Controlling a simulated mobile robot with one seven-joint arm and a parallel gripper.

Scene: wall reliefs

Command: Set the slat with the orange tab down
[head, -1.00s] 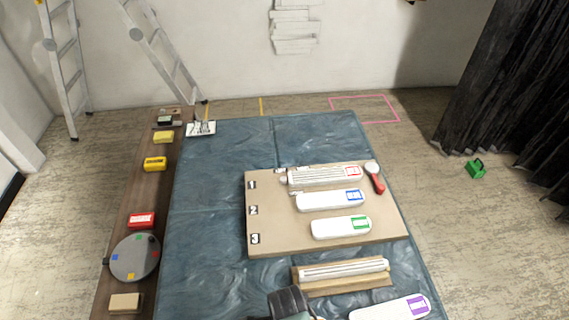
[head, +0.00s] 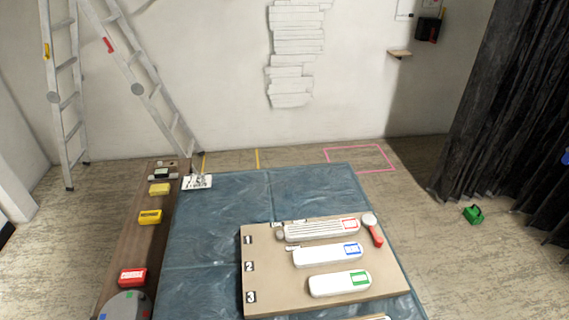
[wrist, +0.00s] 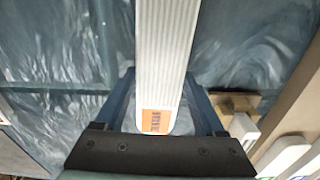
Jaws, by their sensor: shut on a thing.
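The slat with the orange tab (wrist: 163,60) is white and ribbed. In the wrist view it runs from the top edge down between the two dark blue fingers of my gripper (wrist: 160,82). The printed orange tab (wrist: 155,121) is at its rounded near end, close to the palm. My gripper is shut on this slat, above blue sheeting (wrist: 60,45). The gap between slat and sheet cannot be judged, and the slat's far end is out of view. The head view shows neither my gripper nor this slat clearly.
A tan board (head: 270,286) marked 1, 2, 3 carries slats with red (head: 310,231), blue (head: 322,255) and green (head: 330,284) tabs, plus a red-handled tool (head: 374,233). A brown plank (head: 128,237) with small items lies left. A pink floor outline (head: 358,158) is empty.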

